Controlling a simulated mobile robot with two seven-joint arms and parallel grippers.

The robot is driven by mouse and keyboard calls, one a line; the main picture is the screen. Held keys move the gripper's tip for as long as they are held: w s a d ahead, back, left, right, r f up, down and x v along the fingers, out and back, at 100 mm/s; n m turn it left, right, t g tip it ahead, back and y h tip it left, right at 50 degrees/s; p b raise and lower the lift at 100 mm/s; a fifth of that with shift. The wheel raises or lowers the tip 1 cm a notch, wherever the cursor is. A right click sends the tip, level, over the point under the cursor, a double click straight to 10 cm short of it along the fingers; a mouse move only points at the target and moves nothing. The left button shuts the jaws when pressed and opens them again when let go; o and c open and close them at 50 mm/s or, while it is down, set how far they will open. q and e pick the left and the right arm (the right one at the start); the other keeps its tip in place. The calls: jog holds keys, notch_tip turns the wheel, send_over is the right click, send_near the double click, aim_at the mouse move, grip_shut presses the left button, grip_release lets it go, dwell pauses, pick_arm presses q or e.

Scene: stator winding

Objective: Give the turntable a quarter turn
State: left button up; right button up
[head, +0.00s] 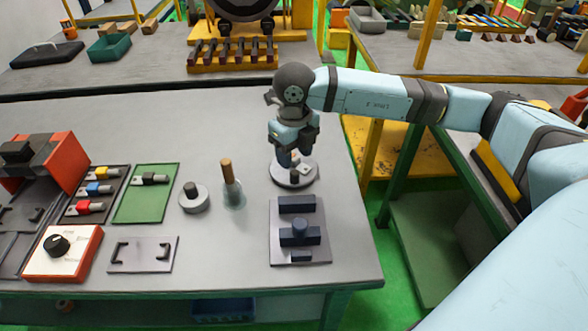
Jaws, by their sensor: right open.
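A low round grey turntable (292,183) sits on the grey workbench (225,130) near its right edge. A small block or post (299,172) stands on it. My right gripper (292,161) points down right over the turntable, with its jaws open. Its fingers hide the back part of the disc. I cannot tell whether the fingertips touch the post. My left gripper is not in view.
A dark fixture plate (300,232) lies just in front of the turntable. To the left are a wooden-handled tool (228,180), a round base with a dark knob (194,200), a green board (147,200) and a red dial box (63,252). The bench's back middle is clear.

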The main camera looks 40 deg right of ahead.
aim_at(294, 171)
notch_tip(294, 171, down, 5)
jog(key=shift+f, duration=0.1)
dwell(0.3)
jog(key=c, duration=0.9)
